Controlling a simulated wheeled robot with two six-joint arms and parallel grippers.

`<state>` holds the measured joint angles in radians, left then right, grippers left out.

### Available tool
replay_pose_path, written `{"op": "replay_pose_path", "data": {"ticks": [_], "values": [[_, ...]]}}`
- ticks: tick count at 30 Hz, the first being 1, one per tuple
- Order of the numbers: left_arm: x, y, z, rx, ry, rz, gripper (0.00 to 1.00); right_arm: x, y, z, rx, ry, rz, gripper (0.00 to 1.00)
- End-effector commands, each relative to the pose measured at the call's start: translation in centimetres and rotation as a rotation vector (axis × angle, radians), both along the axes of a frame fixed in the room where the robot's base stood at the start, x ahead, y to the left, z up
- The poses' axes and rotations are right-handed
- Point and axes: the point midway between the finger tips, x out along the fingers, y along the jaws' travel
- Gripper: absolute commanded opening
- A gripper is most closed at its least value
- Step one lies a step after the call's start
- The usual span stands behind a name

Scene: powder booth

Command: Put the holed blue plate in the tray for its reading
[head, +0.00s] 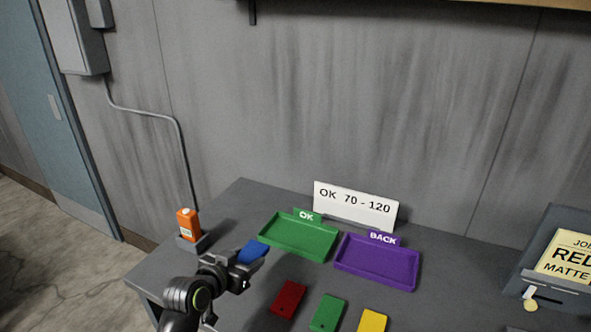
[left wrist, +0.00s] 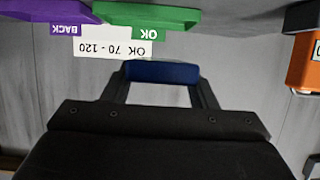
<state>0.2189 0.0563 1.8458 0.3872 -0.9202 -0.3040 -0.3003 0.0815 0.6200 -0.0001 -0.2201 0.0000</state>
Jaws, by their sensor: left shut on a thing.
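My left gripper (head: 246,264) is shut on the blue plate (head: 253,251) and holds it up in the air, left of the green tray. The blue plate also shows between the fingers in the left wrist view (left wrist: 162,72); its hole cannot be made out. The green tray (head: 278,248), labelled OK, is empty. The purple tray (head: 345,268), labelled BACK, is empty to its right. A white sign (head: 356,206) behind them reads OK 70 - 120. An orange gauge (head: 187,224) stands in a grey holder at the table's left; I cannot read its display. My right gripper is not in view.
A red plate (head: 289,297), a green plate (head: 328,311) and a yellow plate (head: 373,322) lie along the table front. A job board (head: 568,258) reading RED MATTE stands at the right. The grey wall (head: 340,110) closes off the back.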

Motion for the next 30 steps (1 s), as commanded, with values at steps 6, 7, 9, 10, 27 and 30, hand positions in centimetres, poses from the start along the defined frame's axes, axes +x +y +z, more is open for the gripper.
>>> {"op": "replay_pose_path", "data": {"ticks": [6,7,9,10,27,30], "values": [[-0.7,-0.6,5.5,-0.002,-0.016,0.025,0.24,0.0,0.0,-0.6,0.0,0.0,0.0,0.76],[-1.0,-0.6,6.5,-0.001,-0.017,0.037,0.24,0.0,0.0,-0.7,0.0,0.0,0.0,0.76],[-1.8,-0.4,8.8,-0.002,-0.017,0.073,0.24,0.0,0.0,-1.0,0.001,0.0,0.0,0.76],[-2.2,-0.2,9.9,-0.003,-0.019,0.09,0.24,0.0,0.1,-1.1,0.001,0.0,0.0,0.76],[-8.8,2.6,17.3,-0.002,-0.005,0.347,0.24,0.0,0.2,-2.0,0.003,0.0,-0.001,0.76],[-8.8,2.6,17.3,-0.001,-0.004,0.349,0.24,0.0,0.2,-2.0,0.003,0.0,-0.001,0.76]]}}
